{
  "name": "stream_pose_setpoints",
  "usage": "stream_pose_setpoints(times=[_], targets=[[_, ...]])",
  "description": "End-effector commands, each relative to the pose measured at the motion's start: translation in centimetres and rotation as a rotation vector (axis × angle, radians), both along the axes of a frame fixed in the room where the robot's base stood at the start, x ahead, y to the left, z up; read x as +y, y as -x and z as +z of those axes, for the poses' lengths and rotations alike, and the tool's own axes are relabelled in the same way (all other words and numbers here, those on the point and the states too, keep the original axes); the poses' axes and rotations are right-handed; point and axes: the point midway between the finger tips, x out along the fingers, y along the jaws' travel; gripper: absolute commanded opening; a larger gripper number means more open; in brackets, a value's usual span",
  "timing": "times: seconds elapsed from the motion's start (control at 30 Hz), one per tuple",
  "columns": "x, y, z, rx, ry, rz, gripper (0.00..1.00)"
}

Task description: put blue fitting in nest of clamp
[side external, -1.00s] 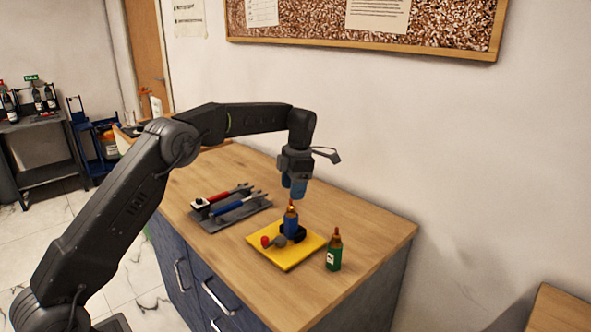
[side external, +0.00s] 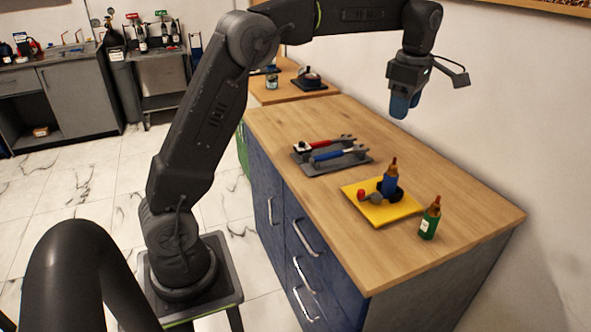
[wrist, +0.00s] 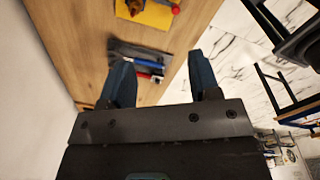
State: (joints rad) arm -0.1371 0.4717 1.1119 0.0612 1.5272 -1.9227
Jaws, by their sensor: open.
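The blue fitting (side external: 390,184), a blue bottle-like piece with a brown-orange tip, stands upright at the dark nest (side external: 398,195) of the clamp. The clamp sits on a yellow plate (side external: 373,212); its lever with a red knob (side external: 361,195) lies to the left of the fitting. How deep the fitting sits cannot be told. My gripper (side external: 400,113) is open and empty, well above the counter and clear of the fitting. In the wrist view its fingers (wrist: 162,82) are apart, and the yellow plate (wrist: 155,17) is cut by the top edge.
A green bottle (side external: 430,220) stands right of the plate. A grey tray (side external: 335,163) with red-handled and blue-handled tools lies left of it. The wooden counter (side external: 450,178) is clear behind the plate. A wall rises behind.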

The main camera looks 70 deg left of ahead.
Motion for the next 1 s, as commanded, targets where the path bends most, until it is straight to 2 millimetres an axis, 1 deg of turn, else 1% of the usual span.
stream_pose_setpoints(times=[0.03, 0.07, 0.1, 0.17, 0.2, 0.27, 0.3, 0.33, 0.43, 0.5, 0.6, 0.7, 0.8, 0.9, 1.0], targets=[[-0.9, 2.1, 1.4, -0.028, -0.006, -0.136, 0.57], [-1.3, 3.2, 1.9, -0.042, -0.011, -0.220, 0.57], [-1.9, 4.6, 2.4, -0.060, -0.020, -0.333, 0.57], [-2.7, 7.0, 3.0, -0.086, -0.038, -0.500, 0.57], [-3.3, 8.6, 3.3, -0.104, -0.052, -0.611, 0.57], [-4.1, 11.1, 3.4, -0.130, -0.080, -0.777, 0.57], [-4.5, 12.8, 3.3, -0.145, -0.101, -0.886, 0.57], [-4.9, 14.1, 3.2, -0.157, -0.119, -0.969, 0.57], [-5.9, 18.3, 2.2, -0.191, -0.189, -1.240, 0.57], [-6.5, 21.2, 1.1, -0.209, -0.246, -1.421, 0.57], [-7.1, 24.6, -0.9, -0.224, -0.331, -1.652, 0.57], [-7.5, 27.1, -2.7, -0.231, -0.405, -1.826, 0.57], [-7.8, 28.6, -4.1, -0.229, -0.456, -1.939, 0.57], [-7.9, 29.2, -4.8, -0.228, -0.483, -1.995, 0.57], [-7.9, 29.4, -5.0, -0.225, -0.489, -2.010, 0.57]])
